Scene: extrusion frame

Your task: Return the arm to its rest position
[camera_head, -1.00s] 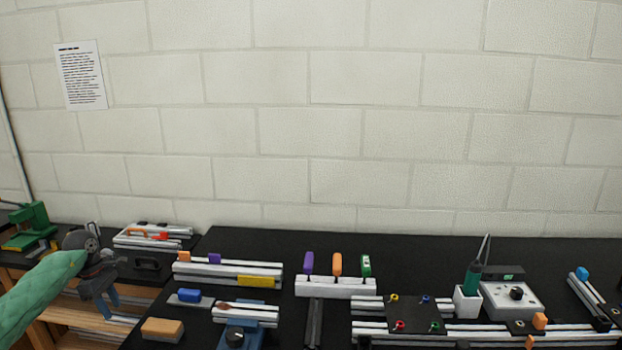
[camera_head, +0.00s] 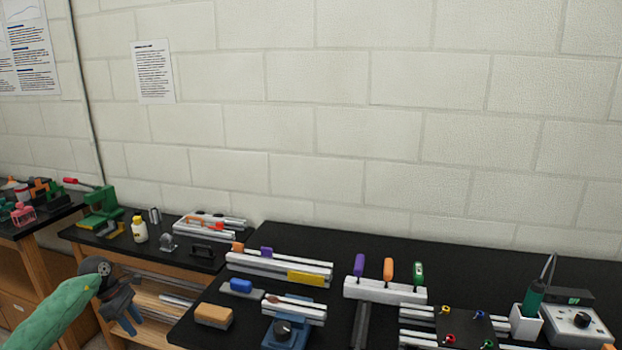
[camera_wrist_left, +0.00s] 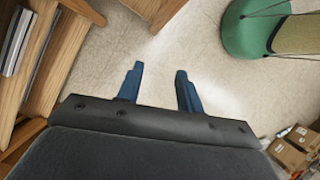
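My left gripper (camera_head: 131,322) is at the lower left of the head view, on the arm with the green sleeve. It hangs in front of the wooden shelving under the black-topped bench, left of the bench's near corner. In the left wrist view the left gripper (camera_wrist_left: 159,88) points down at the pale floor. Its two blue fingers are apart with nothing between them. My right gripper and right arm are not in view.
The black workbench (camera_head: 480,228) holds a tool rack (camera_head: 386,291), aluminium profiles, a blue vise (camera_head: 284,332) and a tan block (camera_head: 213,315). A second bench with a green press (camera_head: 101,202) stands left. In the wrist view, wooden shelving (camera_wrist_left: 45,75) is left and cardboard boxes (camera_wrist_left: 288,153) lower right.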

